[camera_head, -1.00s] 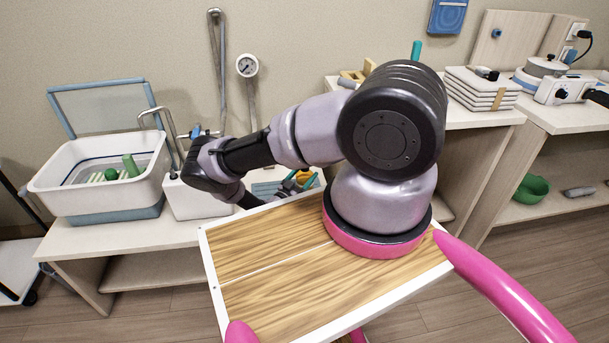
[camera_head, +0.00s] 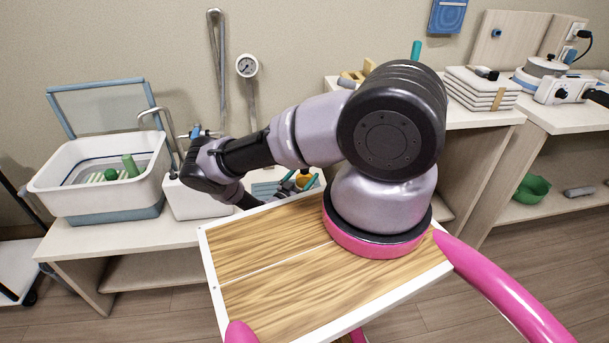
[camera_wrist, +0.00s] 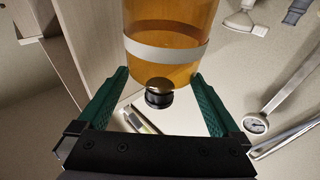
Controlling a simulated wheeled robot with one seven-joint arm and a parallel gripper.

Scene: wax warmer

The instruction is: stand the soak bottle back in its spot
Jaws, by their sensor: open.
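The soak bottle is most likely the amber bottle with a pale band (camera_wrist: 170,50) at the top of the wrist view. Its near end has a dark round cap or knob (camera_wrist: 159,92). My gripper (camera_wrist: 160,76) is open, its green fingers apart on either side of the bottle's near end. I cannot tell whether either finger touches it. In the head view my gripper (camera_head: 298,182) shows only in part beyond my arm, with a small orange patch of the bottle (camera_head: 303,180) by the fingers. Which spot is the bottle's own is not clear.
A white basin (camera_head: 100,180) with green items stands at the left on the low bench. A white box with a tap (camera_head: 195,198) is beside it. A gauge (camera_head: 247,66) and pipes are on the wall. A shelf unit (camera_head: 480,118) stands at right.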

